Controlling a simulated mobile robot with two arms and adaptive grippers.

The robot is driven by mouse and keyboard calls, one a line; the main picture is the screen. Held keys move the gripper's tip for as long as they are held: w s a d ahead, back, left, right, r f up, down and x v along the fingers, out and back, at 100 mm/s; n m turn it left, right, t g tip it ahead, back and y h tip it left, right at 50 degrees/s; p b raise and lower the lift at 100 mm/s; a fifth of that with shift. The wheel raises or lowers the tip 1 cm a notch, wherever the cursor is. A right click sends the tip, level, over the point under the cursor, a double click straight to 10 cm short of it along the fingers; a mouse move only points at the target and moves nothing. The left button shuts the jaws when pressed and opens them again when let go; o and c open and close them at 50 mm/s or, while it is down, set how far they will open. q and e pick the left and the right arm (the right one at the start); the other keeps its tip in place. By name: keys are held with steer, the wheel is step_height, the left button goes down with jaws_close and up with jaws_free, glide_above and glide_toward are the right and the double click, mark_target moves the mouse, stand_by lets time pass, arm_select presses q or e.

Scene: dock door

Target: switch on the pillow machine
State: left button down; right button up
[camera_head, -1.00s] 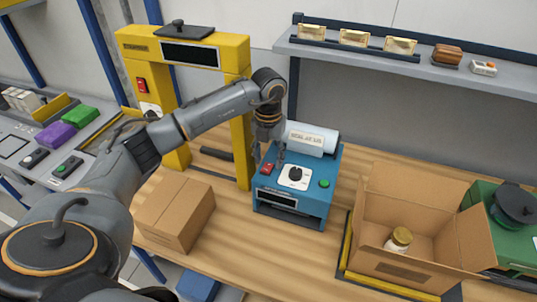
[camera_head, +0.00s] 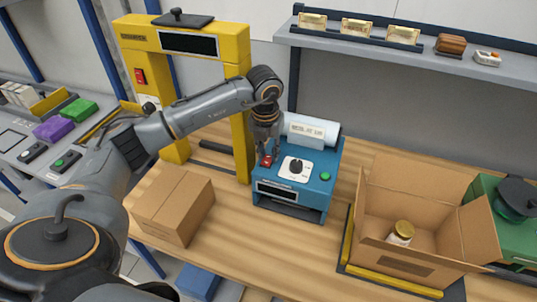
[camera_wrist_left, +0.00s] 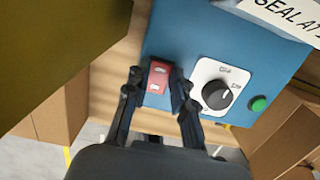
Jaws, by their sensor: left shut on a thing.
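The pillow machine (camera_head: 318,206) is a blue box on the wooden bench with a white film roll (camera_head: 312,130) at its back. Its top carries a red rocker switch (camera_wrist_left: 159,78), a black dial (camera_head: 296,167) on a white plate and a green button (camera_head: 325,176). The switch, dial and green button (camera_wrist_left: 258,104) also show in the left wrist view. My left gripper (camera_head: 266,158) reaches down to the red switch from above. Its fingers are shut on the switch, one on each side. The switch's on or off position is too small to tell. My right gripper is out of view.
A yellow frame (camera_head: 242,148) stands close left of the machine. A closed carton (camera_head: 172,205) is at the front left. An open carton (camera_head: 420,262) with a jar (camera_head: 401,234) stands right. A shelf (camera_head: 400,60) runs along the wall behind.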

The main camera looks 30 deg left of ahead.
arm_select(q)
steer(key=shift+s+f+t+b, duration=0.1)
steer(key=shift+f+t+b, duration=0.3)
steer(key=shift+b, duration=0.2)
steer(key=shift+s+r+b, duration=0.1)
steer(key=shift+r+b, duration=0.1)
steer(key=shift+b, duration=0.15)
steer(key=shift+r+t, duration=0.2)
steer(key=shift+t, duration=0.2)
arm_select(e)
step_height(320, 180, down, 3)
arm_select(q)
steer(key=c, duration=1.1)
jaws_free()
steer(key=shift+r, duration=0.1)
